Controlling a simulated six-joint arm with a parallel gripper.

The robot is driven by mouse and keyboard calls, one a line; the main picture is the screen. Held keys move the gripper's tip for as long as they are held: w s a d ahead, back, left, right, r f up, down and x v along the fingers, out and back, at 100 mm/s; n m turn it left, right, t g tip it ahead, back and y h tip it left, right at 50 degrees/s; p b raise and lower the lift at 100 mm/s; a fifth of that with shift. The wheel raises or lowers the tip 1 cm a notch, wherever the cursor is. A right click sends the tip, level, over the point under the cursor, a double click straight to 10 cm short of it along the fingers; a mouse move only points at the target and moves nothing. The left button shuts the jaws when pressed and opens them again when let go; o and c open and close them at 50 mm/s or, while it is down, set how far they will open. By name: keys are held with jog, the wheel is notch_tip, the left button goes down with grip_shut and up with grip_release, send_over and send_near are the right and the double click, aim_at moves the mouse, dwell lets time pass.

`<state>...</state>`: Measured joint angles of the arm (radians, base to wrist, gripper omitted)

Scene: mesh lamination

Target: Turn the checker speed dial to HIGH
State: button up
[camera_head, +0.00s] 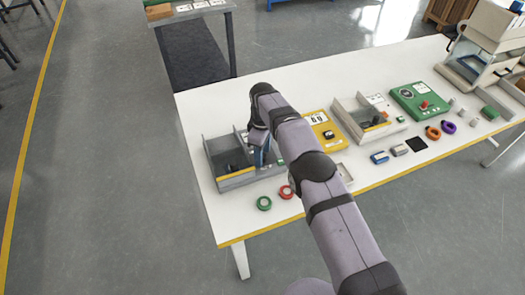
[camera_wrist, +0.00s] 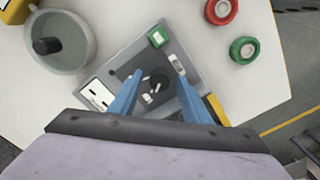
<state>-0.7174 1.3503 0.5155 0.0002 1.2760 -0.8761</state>
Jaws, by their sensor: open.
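The checker (camera_wrist: 190,58) is a grey box with a black round dial (camera_wrist: 158,82) in the wrist view. Small pale marks show near the dial, too small to read. A green button (camera_wrist: 158,38) and a small white switch (camera_wrist: 178,64) sit beyond the dial. My gripper (camera_wrist: 160,77) is open, its two blue fingers either side of the dial with a gap between. I cannot tell whether they touch it. In the head view my gripper (camera_head: 259,153) points down over the grey box, and my arm hides the dial.
A green ring (camera_head: 264,203) and a red ring (camera_head: 286,192) lie on the white table (camera_head: 335,75) in front of the box. A yellow unit (camera_head: 318,118) and a green unit (camera_head: 420,100) stand farther right. A grey bowl (camera_wrist: 83,58) lies left in the wrist view.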

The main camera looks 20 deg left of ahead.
jog(key=c, duration=1)
jog(key=shift+c, duration=0.2)
jog(key=shift+m+b, duration=0.4)
jog(key=shift+f+m+b, duration=0.1)
jog(key=shift+m+b, duration=0.5)
jog(key=shift+m, duration=0.4)
jog(key=m, duration=0.3)
jog(key=shift+b, duration=0.4)
jog(key=m, duration=0.4)
jog(key=shift+m, duration=2)
jog(key=shift+a, duration=0.1)
